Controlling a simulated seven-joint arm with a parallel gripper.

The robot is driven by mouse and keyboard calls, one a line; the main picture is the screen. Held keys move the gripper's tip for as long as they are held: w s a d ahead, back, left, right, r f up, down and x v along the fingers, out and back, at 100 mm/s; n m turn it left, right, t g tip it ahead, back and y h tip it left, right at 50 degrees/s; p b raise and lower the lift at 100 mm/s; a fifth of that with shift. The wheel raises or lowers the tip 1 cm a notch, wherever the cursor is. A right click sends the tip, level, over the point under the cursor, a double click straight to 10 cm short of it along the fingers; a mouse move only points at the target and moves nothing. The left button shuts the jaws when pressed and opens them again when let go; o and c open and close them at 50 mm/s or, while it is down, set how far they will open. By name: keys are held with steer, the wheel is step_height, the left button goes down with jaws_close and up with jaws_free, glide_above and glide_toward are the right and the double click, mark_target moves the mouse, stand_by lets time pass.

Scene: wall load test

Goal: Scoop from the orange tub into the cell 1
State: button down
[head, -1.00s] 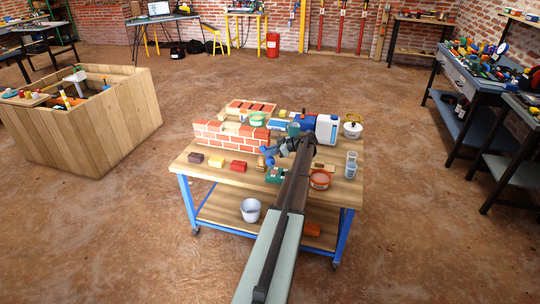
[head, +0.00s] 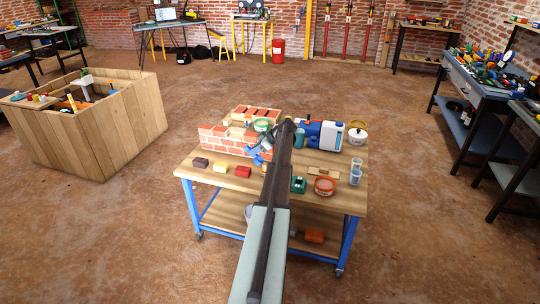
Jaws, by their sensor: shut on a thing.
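The orange tub (head: 324,187) stands near the front right of the wooden table top, open side up. Its contents are too small to make out. My gripper (head: 258,158) is at the front of the small brick wall, well to the left of the tub. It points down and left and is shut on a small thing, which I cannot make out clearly. My arm crosses the middle of the table and hides part of it. I cannot tell which place is cell 1; a tray of red bricks with compartments (head: 238,115) lies behind the wall.
The brick wall (head: 215,140) stands at the table's left. A green tub (head: 298,185), clear cups (head: 355,176), a blue-and-white jug (head: 331,137) and a white pot (head: 357,136) stand to the right.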

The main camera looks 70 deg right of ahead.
mark_target(261, 163)
steer(key=w+a+r+n+g, duration=0.1)
steer(key=w+a+n+g, duration=0.15)
steer(key=w, duration=0.65)
steer(key=s+f+g, duration=0.1)
steer(key=s, duration=0.3)
steer(key=s+d+f+n+g, duration=0.1)
steer(key=s+g, duration=0.1)
steer(key=s, duration=0.1)
steer(key=s+f+n+g, duration=0.1)
steer(key=s+f+g, duration=0.1)
steer(key=s, duration=0.2)
steer(key=shift+s+d, duration=0.3)
steer(key=shift+d, duration=0.05)
steer(key=shift+s+g, duration=0.35)
steer(key=shift+g+h, duration=0.5)
steer(key=shift+g, duration=0.2)
steer(key=shift+d, duration=0.1)
steer(key=shift+w, duration=0.1)
